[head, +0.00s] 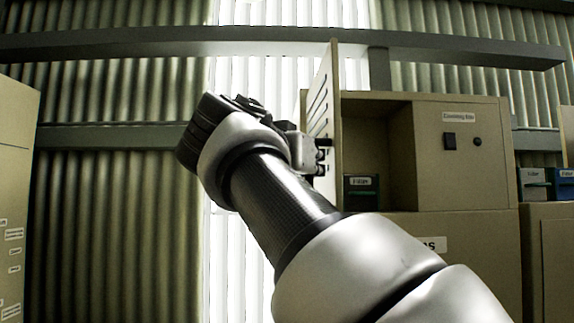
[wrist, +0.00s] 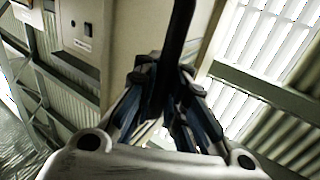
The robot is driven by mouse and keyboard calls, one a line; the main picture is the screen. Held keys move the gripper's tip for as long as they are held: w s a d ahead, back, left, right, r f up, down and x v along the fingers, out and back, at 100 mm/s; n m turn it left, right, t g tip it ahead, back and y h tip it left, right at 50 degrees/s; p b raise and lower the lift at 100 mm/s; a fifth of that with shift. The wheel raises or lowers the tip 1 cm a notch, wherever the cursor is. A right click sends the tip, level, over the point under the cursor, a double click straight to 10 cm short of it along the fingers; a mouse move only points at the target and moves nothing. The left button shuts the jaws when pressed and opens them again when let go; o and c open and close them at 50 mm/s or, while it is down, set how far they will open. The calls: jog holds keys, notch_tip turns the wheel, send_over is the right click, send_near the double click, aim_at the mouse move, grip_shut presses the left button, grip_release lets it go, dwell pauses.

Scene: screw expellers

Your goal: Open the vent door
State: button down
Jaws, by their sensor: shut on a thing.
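The vent door (head: 322,100) is a thin beige panel with dark slots. It stands swung open at the left side of the beige cabinet's compartment (head: 375,145), seen nearly edge-on in the head view. My gripper (head: 320,155) is at the door's lower part, partly hidden behind my arm. In the wrist view my gripper (wrist: 172,78) is shut on a dark bar, which looks like the door handle (wrist: 180,35). The exact contact between fingers and bar is in shadow.
A dark green box (head: 361,192) with a label sits inside the compartment. The cabinet front (head: 462,150) to the right carries a black switch and a knob. Grey rails (head: 110,136) cross the corrugated wall at left. More boxes (head: 534,185) stand at far right.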

jog(key=shift+f, duration=0.25)
jog(key=c, duration=2.1)
grip_release()
jog(key=shift+o, duration=1.3)
jog(key=shift+s+a+r, duration=0.15)
jog(key=shift+s+r, duration=0.05)
jog(key=shift+s, duration=0.2)
jog(key=shift+o, duration=1.2)
jog(key=shift+w, duration=0.15)
jog(key=v, duration=0.7)
jog(key=shift+s, duration=0.3)
